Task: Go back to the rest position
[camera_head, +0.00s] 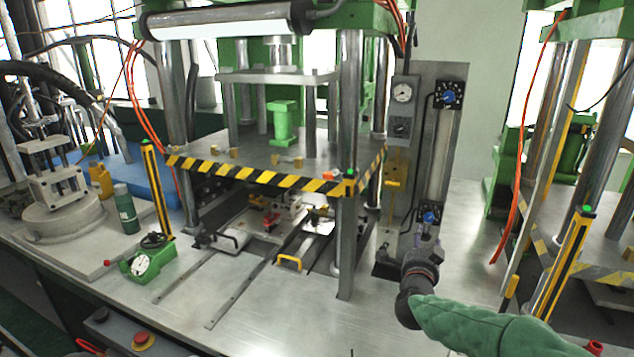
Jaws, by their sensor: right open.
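My right gripper (412,246) is at the end of my arm with the green sleeve, which comes in from the lower right. It is over the metal bench, just right of the press's front right post. Its jaws are small and dark against the metal behind; they are open, and I see nothing held in them. My left gripper is not in view.
The wax press (280,165) with its striped edge stands in the middle, a mould on the plate below. A second press (570,190) stands at the right. A gauge panel (425,150) is behind my right gripper. The front bench (290,320) is clear.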

